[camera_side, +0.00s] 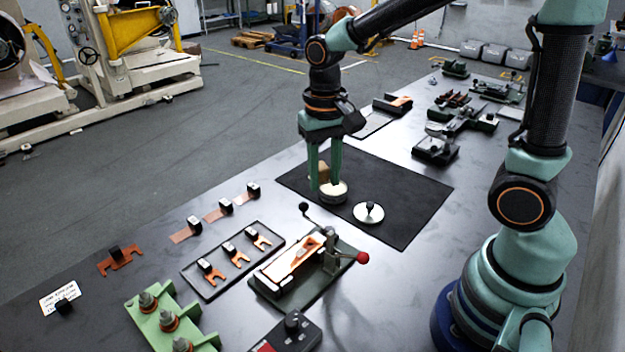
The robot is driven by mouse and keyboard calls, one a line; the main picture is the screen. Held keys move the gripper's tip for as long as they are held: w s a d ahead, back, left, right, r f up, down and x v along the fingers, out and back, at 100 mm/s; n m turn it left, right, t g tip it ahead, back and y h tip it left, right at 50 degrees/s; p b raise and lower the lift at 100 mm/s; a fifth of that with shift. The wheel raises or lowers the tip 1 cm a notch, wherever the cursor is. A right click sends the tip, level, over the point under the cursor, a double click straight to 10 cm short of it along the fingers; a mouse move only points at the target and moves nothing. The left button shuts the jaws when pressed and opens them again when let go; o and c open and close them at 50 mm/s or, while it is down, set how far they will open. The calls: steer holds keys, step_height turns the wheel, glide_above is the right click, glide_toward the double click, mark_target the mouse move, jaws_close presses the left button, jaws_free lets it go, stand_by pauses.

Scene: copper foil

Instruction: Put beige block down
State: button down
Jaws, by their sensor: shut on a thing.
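My gripper (324,183) points straight down over the black mat (420,190), with its two green fingers shut on the beige block (322,172). Only part of the block shows between the fingers; the near finger and a pale round piece (334,193) hide some of it. The pale round piece sits on the mat in front of the fingers, close to the right fingertip. I cannot tell whether the block touches the mat.
A silver disc with a black knob (369,212) lies on the mat to the right. A clamp fixture with a red-knobbed lever (310,262) stands in front. Copper pieces on a tray (228,262) lie at the left. The mat's right part is clear.

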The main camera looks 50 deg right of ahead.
steer(key=d+r+n, duration=0.2)
steer(key=d+n, duration=0.1)
steer(key=n, duration=0.2)
steer(key=r+m+g, duration=0.1)
steer(key=r+m, duration=0.1)
steer(key=m, duration=0.1)
glide_above(372, 193)
steer(key=shift+y, duration=0.3)
step_height(372, 193, down, 20)
steer(key=shift+w+d+r, duration=0.15)
steer(key=c, duration=0.5)
jaws_free()
steer(key=shift+c, duration=0.2)
